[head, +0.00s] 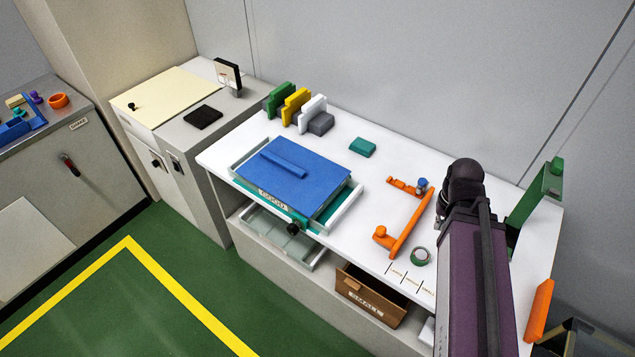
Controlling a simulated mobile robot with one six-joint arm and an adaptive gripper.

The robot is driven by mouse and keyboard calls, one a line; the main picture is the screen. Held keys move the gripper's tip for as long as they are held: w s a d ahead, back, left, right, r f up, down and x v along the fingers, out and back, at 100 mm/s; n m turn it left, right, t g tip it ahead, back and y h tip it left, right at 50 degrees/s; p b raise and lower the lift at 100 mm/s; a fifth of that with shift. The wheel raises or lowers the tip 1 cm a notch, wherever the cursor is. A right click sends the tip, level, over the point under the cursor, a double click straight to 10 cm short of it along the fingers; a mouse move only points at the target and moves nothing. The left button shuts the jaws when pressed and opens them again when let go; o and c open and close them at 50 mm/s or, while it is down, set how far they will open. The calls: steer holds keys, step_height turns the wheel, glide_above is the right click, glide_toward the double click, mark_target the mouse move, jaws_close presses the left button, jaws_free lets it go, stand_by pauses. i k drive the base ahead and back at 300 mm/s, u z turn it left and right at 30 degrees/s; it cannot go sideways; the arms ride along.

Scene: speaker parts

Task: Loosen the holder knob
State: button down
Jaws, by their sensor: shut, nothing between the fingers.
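An orange bar-shaped fixture (408,228) lies on the white table, with a round orange knob-like end (381,232) at its near left. A small blue knob-like piece (422,184) stands at the far end, beside a short orange part (402,186). I cannot tell which of these is the holder knob. My purple arm and its dark joint stand at the right, just right of the orange fixture. My gripper is not visible.
Green, yellow and white upright pieces (312,112) stand at the back. A teal block (362,147) and a green ring (419,256) lie on the table. A green bracket (540,195) stands at the right. A brown bin (372,293) sits below.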

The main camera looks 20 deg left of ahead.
mark_target(292, 229)
steer(key=z, duration=0.1)
steer(key=k, duration=0.45)
steer(key=u, duration=1)
steer(key=i, duration=0.5)
steer(key=z, duration=0.3)
